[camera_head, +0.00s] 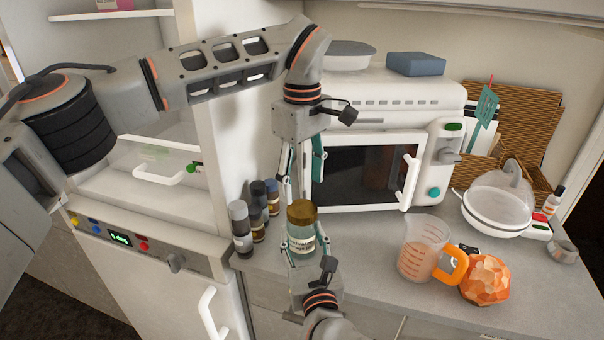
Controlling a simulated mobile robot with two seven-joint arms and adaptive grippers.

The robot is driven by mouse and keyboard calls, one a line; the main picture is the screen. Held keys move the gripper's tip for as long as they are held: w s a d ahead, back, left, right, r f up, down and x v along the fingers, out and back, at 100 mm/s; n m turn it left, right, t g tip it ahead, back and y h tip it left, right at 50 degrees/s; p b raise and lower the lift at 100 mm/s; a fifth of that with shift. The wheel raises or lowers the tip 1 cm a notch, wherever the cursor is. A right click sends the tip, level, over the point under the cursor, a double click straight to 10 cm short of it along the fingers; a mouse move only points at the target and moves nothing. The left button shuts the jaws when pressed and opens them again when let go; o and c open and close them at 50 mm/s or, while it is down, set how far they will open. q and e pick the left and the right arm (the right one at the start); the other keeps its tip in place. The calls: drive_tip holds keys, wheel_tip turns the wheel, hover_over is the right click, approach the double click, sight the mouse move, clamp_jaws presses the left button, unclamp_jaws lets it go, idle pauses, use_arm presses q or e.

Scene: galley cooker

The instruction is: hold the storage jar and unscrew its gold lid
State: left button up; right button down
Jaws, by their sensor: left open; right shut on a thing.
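The storage jar (301,243) stands upright near the counter's front edge, a clear jar with a pale label. Its gold lid (301,212) sits on top. My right gripper (301,246) comes from below in the picture and is shut on the jar's body, its fingers on either side. My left gripper (302,190) hangs above, pointing down, with its fingers apart over the lid. Its fingertips are near the lid's height; I cannot tell whether they touch it. The jar's bottom is partly hidden by my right gripper.
Several small bottles (241,228) stand close to the left of the jar. A white microwave (375,172) is behind it. A measuring jug (422,248) and an orange faceted object (486,280) stand to the right. The counter between jar and jug is clear.

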sight(302, 208)
use_arm(q)
wheel_tip(302, 208, down, 6)
drive_tip(key=shift+f, duration=0.25)
drive_tip(key=shift+c, duration=0.4)
